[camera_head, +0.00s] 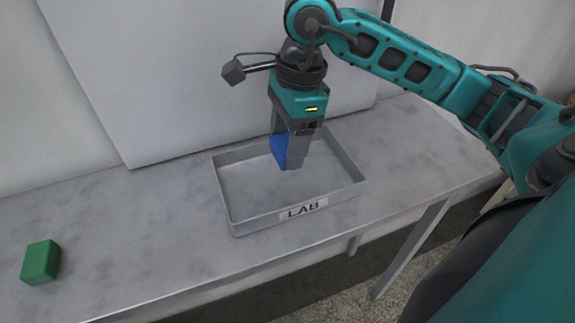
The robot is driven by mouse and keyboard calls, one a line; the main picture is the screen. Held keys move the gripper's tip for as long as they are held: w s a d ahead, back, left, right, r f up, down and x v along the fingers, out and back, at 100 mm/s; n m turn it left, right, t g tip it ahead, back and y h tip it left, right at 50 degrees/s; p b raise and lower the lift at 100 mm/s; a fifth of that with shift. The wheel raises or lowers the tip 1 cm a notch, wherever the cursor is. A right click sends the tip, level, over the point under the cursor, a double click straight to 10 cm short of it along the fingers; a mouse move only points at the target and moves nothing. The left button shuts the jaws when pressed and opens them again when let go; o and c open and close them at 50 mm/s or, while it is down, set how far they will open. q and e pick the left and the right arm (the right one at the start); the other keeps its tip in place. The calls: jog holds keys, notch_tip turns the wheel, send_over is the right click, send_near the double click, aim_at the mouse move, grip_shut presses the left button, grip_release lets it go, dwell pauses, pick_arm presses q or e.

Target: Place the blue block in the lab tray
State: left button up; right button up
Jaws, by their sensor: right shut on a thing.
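The lab tray (247,219) is a shallow grey metal tray with a "LAB" label on its front wall, on the grey table. My right gripper (292,163) points down over the tray and is shut on the blue block (279,148). The block shows as a blue strip at the left side of the fingers; the fingers hide the rest of it. My left gripper is not in view.
A green block (41,262) lies on the table (130,240) at the far left. A large pale panel (180,80) stands along the table's back edge. The table between the green block and the tray is clear. The table's front edge runs below the tray.

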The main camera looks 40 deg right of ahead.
aim_at(287, 180)
jog(key=shift+f, duration=2.95)
jog(key=shift+f+b, duration=0.1)
jog(key=shift+b, duration=0.2)
jog(key=shift+f, duration=0.15)
jog(key=o, duration=1.1)
notch_tip(287, 180, up, 12)
jog(key=d, duration=0.1)
jog(key=shift+s+d+r+p, duration=0.2)
jog(key=shift+d+r+p, duration=0.05)
jog(key=shift+d+p, duration=0.15)
jog(key=shift+a, duration=0.1)
